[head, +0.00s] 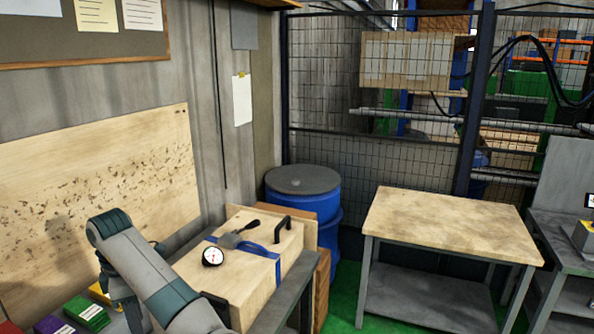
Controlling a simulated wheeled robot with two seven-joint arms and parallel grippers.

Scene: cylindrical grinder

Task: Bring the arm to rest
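My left arm (155,270) comes in from the bottom edge, reaches up and to the left, and bends down at its far end. My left gripper (122,290) hangs below that bend, dark and partly hidden behind the arm link. I cannot make out whether its fingers are open or shut, or whether they hold anything. It is to the left of a pale wooden case (262,262) on the bench. My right arm and gripper are out of view.
The case has black handles, a blue band and a round dial gauge (213,256). Green packets (87,313) and a purple one (54,326) lie at lower left. A blue drum (305,205) stands behind. A bare wooden-topped table (445,222) is at right, before a mesh fence.

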